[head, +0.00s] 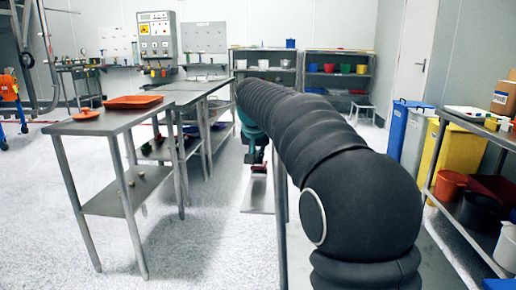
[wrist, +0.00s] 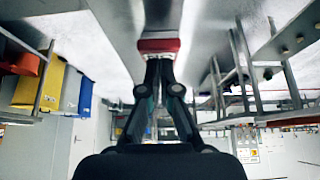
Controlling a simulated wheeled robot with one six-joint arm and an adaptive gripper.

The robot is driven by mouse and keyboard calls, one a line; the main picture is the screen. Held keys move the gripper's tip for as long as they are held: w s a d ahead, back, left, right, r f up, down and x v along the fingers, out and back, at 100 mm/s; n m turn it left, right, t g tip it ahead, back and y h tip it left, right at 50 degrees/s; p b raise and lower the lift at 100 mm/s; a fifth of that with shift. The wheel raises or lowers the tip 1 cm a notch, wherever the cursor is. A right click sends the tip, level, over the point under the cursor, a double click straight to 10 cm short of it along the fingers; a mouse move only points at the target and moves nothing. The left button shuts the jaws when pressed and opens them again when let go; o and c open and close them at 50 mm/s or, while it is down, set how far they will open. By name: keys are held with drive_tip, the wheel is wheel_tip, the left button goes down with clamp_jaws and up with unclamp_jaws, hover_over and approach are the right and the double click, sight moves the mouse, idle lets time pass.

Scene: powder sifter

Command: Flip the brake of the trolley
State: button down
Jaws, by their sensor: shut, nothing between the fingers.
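A red part that looks like the trolley's brake (head: 259,168) shows low in the middle of the head view, just below my gripper (head: 256,155). In the wrist view, which looks upside down, the red brake (wrist: 158,45) has a pale strip along it and lies right at my fingertips (wrist: 159,58). My fingers are together with nothing held between them. I cannot tell whether they touch the brake. A flat grey metal piece (head: 258,196), seemingly part of the trolley, extends from the brake. My dark arm hides much of the trolley in the head view.
A steel table (head: 110,122) with an orange tray (head: 133,102) stands at left. A shelf (head: 480,222) with buckets and a yellow bin (head: 455,160) stand at right. A metal post (head: 281,205) rises close to my arm. Open floor (head: 215,245) lies in front.

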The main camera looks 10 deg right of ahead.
drive_tip(key=shift+s+f+b, duration=0.15)
drive_tip(key=shift+f+b, duration=0.15)
drive_tip(key=shift+b, duration=0.15)
